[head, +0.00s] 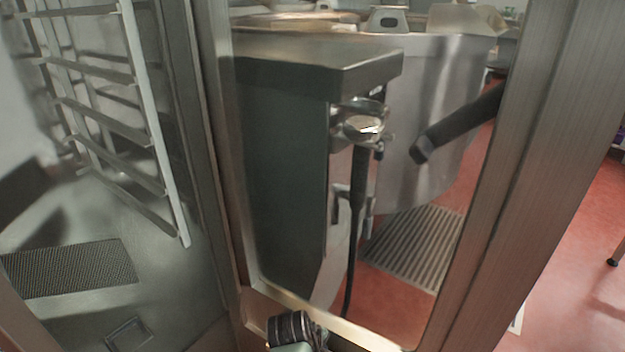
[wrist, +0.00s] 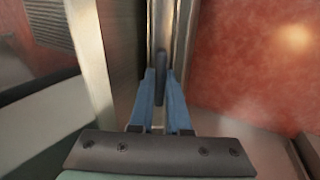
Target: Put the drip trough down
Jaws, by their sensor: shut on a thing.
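In the wrist view my gripper (wrist: 161,88) has its two blue fingers close together, shut on a small dark upright part between them. A narrow metal channel (wrist: 162,28), which looks like the drip trough, runs away from the fingertips toward the top of the picture. Whether the channel rests on anything cannot be told. In the head view only a dark, rounded part of my own arm shows at the bottom edge. The fingers are out of sight there, and the trough cannot be made out clearly.
A framed glass door (head: 482,250) stands open at the right. A rack (head: 150,130) is inside the steel cabinet at the left. Through the glass show a large kettle (head: 440,85), a hand shower (head: 362,130) and a floor grate (head: 412,245).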

